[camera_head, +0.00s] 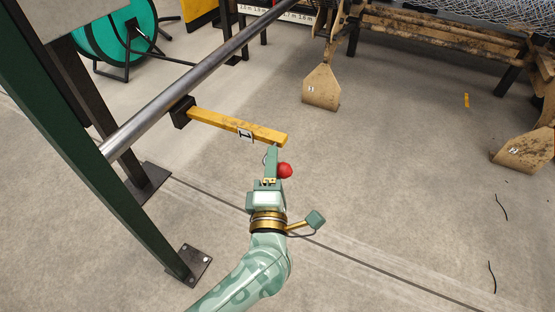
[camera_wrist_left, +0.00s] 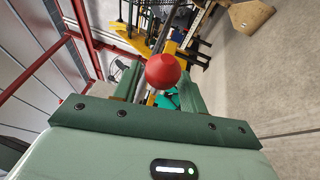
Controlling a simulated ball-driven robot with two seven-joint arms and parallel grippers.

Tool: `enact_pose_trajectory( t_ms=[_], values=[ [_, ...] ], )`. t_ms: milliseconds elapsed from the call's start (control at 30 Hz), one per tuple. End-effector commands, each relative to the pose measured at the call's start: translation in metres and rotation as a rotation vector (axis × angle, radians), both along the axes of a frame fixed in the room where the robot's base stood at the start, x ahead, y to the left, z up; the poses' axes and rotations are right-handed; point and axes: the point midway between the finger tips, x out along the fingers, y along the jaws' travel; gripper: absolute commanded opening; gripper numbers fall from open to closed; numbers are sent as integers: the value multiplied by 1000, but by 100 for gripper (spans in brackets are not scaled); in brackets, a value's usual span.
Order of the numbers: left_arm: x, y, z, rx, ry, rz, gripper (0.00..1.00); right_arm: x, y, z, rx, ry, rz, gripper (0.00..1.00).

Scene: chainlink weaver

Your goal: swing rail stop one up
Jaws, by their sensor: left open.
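Rail stop one (camera_head: 238,126) is a worn yellow bar marked "1". It reaches sideways to the right from a dark clamp (camera_head: 182,112) on the long steel rail (camera_head: 190,77). A red knob (camera_head: 285,171) shows near the bar's free end, and large in the left wrist view (camera_wrist_left: 163,71). My left gripper (camera_head: 272,152) is open at that end, close to the knob. In the left wrist view the knob appears between the tips of the two green fingers; I cannot tell whether they touch it. My right gripper is out of view.
A dark green post (camera_head: 95,150) with a bolted foot plate (camera_head: 196,264) stands left of my left arm. A teal reel (camera_head: 115,35) stands at the back left. Tan plates marked with numbers (camera_head: 322,88) hang from the machine at the back. The floor at right is mostly clear.

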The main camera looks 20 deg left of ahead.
Motion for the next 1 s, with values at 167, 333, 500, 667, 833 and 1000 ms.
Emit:
enact_pose_trajectory(
  t_ms=[167, 333, 500, 667, 833, 1000],
  values=[
    [15, 6, 2, -1, 1, 1, 42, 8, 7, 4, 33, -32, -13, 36],
    [18, 7, 4, -1, 0, 0, 42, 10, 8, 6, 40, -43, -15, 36],
    [18, 7, 4, -1, 0, 0, 34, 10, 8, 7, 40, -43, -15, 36],
    [18, 7, 4, -1, 0, 0, 0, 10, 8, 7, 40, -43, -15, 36],
    [17, 7, 5, 0, 0, 0, 0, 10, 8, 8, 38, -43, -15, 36],
    [17, 7, 10, -11, -2, 0, 0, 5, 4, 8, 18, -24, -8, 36]
  ],
)
